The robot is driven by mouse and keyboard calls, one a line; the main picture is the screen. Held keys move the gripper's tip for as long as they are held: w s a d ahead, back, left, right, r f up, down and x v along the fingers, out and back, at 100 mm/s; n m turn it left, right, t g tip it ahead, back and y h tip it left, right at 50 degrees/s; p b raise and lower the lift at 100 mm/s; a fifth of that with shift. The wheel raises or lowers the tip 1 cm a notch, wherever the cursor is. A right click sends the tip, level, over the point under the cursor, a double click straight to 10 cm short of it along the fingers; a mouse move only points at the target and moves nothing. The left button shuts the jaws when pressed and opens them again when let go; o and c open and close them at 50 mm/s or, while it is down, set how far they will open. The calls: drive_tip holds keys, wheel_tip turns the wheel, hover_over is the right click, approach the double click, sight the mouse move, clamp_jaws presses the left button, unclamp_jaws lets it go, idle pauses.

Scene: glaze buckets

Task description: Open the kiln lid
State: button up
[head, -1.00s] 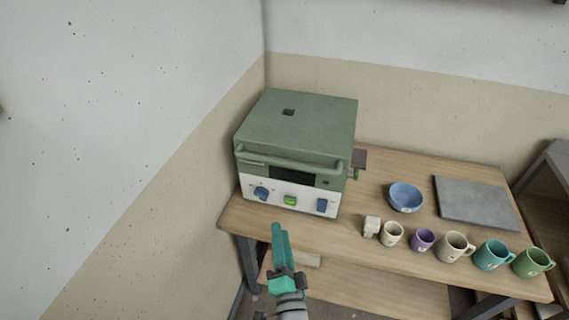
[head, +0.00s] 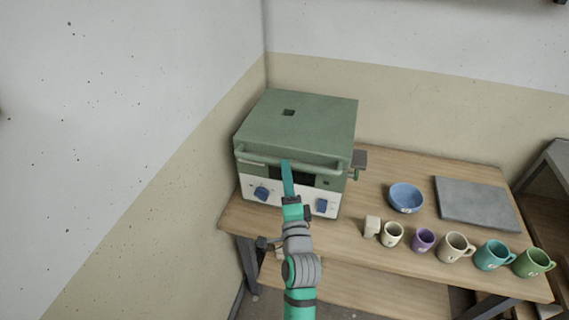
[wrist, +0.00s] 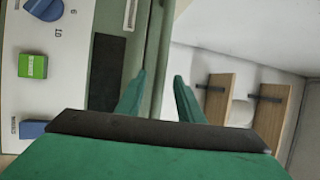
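The green kiln (head: 297,125) stands on the table with its lid (head: 315,118) shut flat. The lid's bar handle (head: 260,160) runs along the front edge. My gripper (head: 286,166) is raised in front of the kiln, its fingertips at the middle of the handle. In the wrist view, my gripper (wrist: 158,88) is open, and the green handle bar (wrist: 160,50) shows in line with the gap between the fingers. I cannot tell whether the fingers touch the bar. My gripper hides the middle of the front panel in the head view.
The white panel has a blue knob (head: 262,193), a blue switch (head: 322,206) and a green switch (wrist: 33,66). Right of the kiln on the table (head: 375,165) are a blue bowl (head: 406,197), a grey slab (head: 475,203) and a row of several mugs. A wall stands close left.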

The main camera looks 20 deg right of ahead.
drive_tip(key=shift+x, duration=2.1)
clamp_jaws()
